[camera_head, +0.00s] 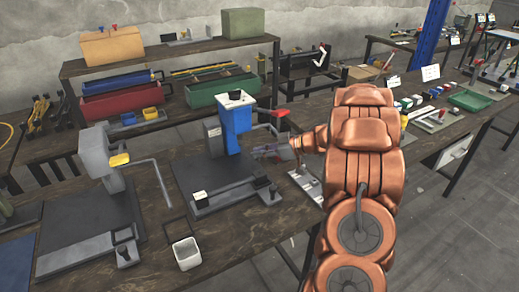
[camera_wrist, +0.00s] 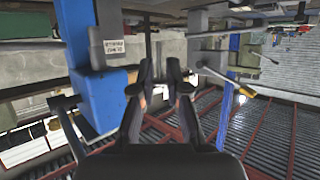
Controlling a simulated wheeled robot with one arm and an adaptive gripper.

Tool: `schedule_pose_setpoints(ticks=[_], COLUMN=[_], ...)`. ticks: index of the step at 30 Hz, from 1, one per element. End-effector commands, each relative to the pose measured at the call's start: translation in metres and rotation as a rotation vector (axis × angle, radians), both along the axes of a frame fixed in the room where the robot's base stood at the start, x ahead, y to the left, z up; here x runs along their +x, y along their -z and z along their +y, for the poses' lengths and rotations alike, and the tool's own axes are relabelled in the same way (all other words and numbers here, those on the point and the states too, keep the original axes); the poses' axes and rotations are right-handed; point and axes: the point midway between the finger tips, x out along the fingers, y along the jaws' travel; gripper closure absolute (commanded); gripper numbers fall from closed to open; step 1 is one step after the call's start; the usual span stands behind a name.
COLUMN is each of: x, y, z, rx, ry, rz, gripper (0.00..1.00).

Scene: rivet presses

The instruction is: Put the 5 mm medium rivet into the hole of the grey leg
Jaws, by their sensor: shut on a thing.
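My gripper (camera_head: 268,151) is beside the blue press (camera_head: 236,125), to the right of its column and above its dark base. In the wrist view, my gripper (camera_wrist: 159,68) has its two dark fingers close together with a narrow gap between the tips. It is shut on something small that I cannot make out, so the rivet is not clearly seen. A dark grey bar-shaped fixture (camera_head: 232,194) lies on the front of the blue press's base. I cannot identify the grey leg or its hole in either view.
A grey press (camera_head: 98,150) with a yellow part stands at the left. Red (camera_head: 118,104) and green (camera_head: 223,91) bins stand behind. The red-tipped lever (camera_head: 281,112) is close above my gripper.

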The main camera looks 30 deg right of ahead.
Motion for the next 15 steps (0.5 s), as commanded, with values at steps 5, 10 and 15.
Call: schedule_pose_setpoints(ticks=[5,10,15], x=[0.000,0.000,0.000], y=[0.016,0.028,0.037], z=[0.000,0.000,0.000], rx=[0.000,-0.001,-0.002], ry=[0.001,0.001,0.000], rz=[0.000,0.001,-0.001], gripper=[1.00,1.00,1.00])
